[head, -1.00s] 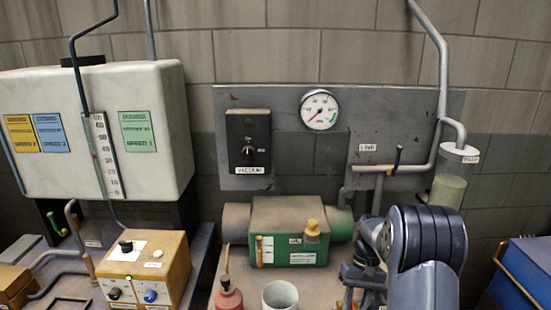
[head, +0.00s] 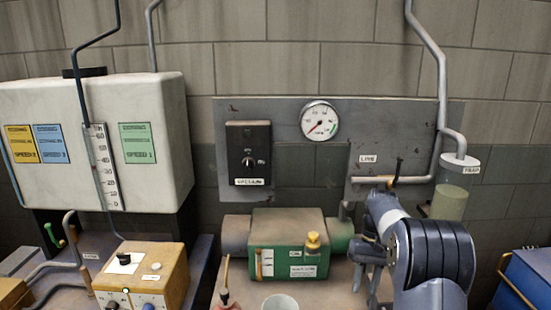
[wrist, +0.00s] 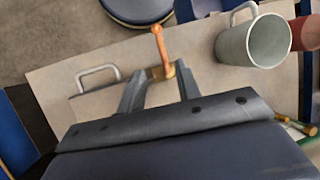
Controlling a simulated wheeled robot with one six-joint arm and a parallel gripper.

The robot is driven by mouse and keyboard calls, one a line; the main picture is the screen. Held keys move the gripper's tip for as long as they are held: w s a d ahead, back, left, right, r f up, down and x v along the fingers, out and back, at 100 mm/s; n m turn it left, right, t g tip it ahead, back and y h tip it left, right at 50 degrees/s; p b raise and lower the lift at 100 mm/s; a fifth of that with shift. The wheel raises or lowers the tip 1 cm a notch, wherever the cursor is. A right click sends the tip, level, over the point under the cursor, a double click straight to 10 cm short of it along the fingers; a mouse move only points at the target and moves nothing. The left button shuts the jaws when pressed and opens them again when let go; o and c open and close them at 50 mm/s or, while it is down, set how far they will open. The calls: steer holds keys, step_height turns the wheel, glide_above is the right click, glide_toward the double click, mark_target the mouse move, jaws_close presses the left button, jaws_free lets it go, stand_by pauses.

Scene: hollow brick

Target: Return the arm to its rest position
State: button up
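My gripper (head: 366,282) points down at the right of the head view, beside the green pump and above the bench. In the wrist view its two fingers (wrist: 160,72) are spread apart, with nothing gripped. An orange lever (wrist: 158,45) shows near and between the fingertips in that view; I cannot tell how far below them it lies. My arm is bent, with its wrist links raised in front of the lower right of the grey panel. The fingertips are partly hard to make out in the head view.
The grey mug (wrist: 252,42) and red bottle (wrist: 306,33) stand on the bench; the mug's top also shows in the head view (head: 281,303). The green pump (head: 290,240), pipes and trap jar (head: 450,200) are close by. A yellow control box (head: 150,270) stands left.

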steer(key=p+x, duration=0.1)
steer(key=x, duration=0.8)
steer(key=shift+s+a+f, duration=0.1)
steer(key=shift+s+f, duration=0.05)
steer(key=shift+f, duration=0.1)
steer(key=shift+a+m+t+y, duration=0.15)
steer(key=shift+a+m+y, duration=0.1)
steer(key=shift+m, duration=0.4)
steer(key=shift+a+m+t+y, duration=0.15)
steer(key=shift+a+m, duration=0.05)
steer(key=shift+m, duration=0.45)
steer(key=shift+b, duration=0.3)
